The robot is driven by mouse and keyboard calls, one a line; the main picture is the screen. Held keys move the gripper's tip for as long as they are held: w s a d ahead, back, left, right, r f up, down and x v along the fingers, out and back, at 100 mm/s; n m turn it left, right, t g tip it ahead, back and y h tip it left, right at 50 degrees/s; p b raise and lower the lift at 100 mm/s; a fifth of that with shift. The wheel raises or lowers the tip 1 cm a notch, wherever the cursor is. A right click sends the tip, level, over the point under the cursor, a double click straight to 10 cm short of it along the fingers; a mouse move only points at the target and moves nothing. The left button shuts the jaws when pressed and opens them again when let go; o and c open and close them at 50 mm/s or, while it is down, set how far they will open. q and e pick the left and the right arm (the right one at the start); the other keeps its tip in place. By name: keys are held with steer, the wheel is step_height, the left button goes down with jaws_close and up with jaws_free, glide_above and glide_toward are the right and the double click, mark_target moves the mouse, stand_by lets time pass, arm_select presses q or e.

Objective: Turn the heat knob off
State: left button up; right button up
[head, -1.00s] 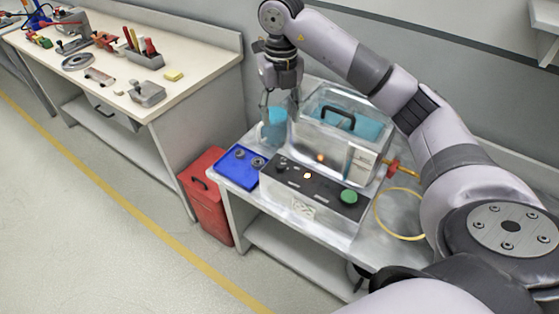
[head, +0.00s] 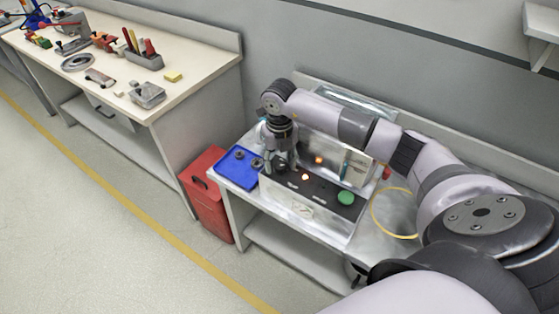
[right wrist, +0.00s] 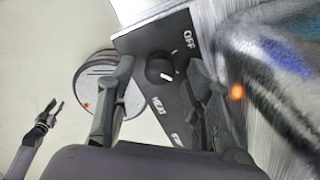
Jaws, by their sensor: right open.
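The heat knob (right wrist: 160,68) is a round black knob with a white pointer line, on a dark control panel (right wrist: 143,42) lettered OFF and HEAT. In the right wrist view its pointer is toward the lower right, not at the OFF lettering. My right gripper (right wrist: 163,80) is open, with one finger on each side of the knob; I cannot tell whether they touch it. In the head view my right gripper (head: 282,164) is over the panel's left end and mostly covers the knob. What looks like my left gripper (right wrist: 50,112) shows small in the right wrist view.
The panel has a lit orange lamp (head: 305,177) and a green button (head: 346,198). A blue tray (head: 228,178) with small round parts lies left of it. A clear-lidded tank stands behind, partly hidden by my arm.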

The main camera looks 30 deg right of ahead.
steer(key=shift+f, duration=0.35)
steer(key=shift+c, duration=0.3)
jaws_close()
